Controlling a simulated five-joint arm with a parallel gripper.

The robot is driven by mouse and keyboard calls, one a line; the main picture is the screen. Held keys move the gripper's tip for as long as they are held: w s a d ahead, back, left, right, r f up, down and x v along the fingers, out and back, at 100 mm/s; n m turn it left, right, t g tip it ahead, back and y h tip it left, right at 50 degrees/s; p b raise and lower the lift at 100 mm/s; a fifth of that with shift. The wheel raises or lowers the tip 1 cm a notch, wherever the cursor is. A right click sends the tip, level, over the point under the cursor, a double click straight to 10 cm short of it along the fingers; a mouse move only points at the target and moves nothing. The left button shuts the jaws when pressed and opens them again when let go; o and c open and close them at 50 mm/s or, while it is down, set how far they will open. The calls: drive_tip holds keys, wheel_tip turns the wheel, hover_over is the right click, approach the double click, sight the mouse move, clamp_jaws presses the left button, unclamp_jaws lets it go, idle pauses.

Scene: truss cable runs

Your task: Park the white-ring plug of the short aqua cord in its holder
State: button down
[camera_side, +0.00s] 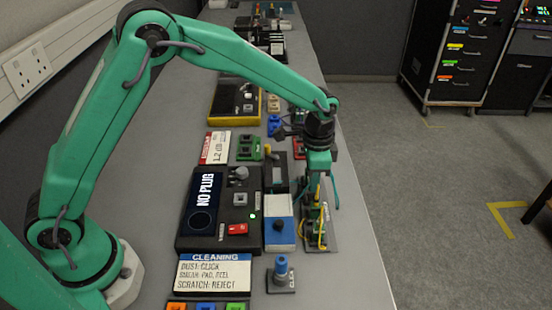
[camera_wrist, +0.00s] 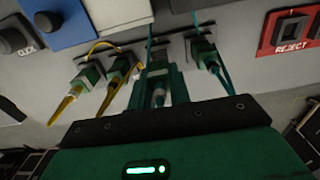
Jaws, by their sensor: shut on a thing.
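My gripper (camera_wrist: 157,97) is in the middle of the wrist view, its green fingers shut on a plug (camera_wrist: 158,95). The plug shows a pale ring between the fingers; most of its body is hidden by them. An aqua cord (camera_wrist: 150,32) rises behind the fingers. A green plug with an aqua cord (camera_wrist: 205,55) stands just right of my gripper. In the side view my gripper (camera_side: 323,190) is low over a dark holder plate (camera_side: 324,243) with green plugs. I cannot tell whether the held plug touches a holder.
Two green plugs with yellow cords (camera_wrist: 85,77) stand close left of my gripper. A red REJECT plate (camera_wrist: 290,32) is at the right. In the side view, a blue-and-white box (camera_side: 280,236) and the black NO PLUG unit (camera_side: 207,205) lie left of the holder plate.

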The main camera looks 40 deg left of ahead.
drive_tip(key=shift+f, duration=0.8)
drive_tip(key=shift+f, duration=0.85)
idle(2.6)
drive_tip(key=c, duration=1.2)
unclamp_jaws()
drive_tip(key=shift+r, duration=0.15)
drive_tip(key=shift+r, duration=2.35)
drive_tip(key=shift+r, duration=0.15)
drive_tip(key=shift+r, duration=1.9)
